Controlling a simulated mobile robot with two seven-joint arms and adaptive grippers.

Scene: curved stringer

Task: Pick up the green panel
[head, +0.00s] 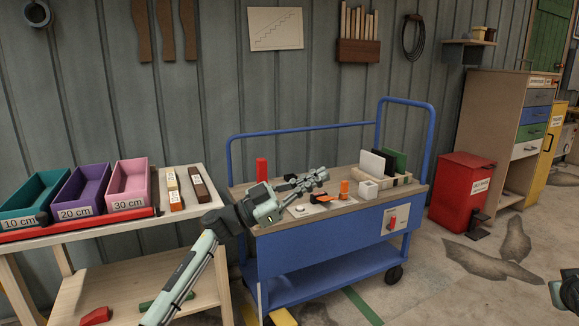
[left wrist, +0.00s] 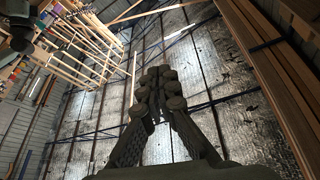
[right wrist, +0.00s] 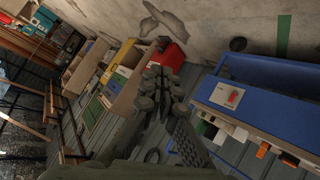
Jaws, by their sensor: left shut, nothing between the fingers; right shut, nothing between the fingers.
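The green panel (head: 398,158) stands upright in a slotted wooden rack (head: 403,181) at the right end of the blue cart's top. A black panel (head: 384,158) and a white panel (head: 371,165) stand beside it and hide part of it. My left gripper (head: 322,175) is above the middle of the cart top, left of the rack and apart from the panels. Its fingers are shut and empty, also in the left wrist view (left wrist: 160,80). My right gripper (right wrist: 158,82) is shut and empty in the right wrist view, clear of the cart.
The blue cart (head: 330,245) has a raised handle rail. A bench with colored bins (head: 130,185) stands left; a red bin (head: 463,187) stands right. Floor between cart and red bin is clear.

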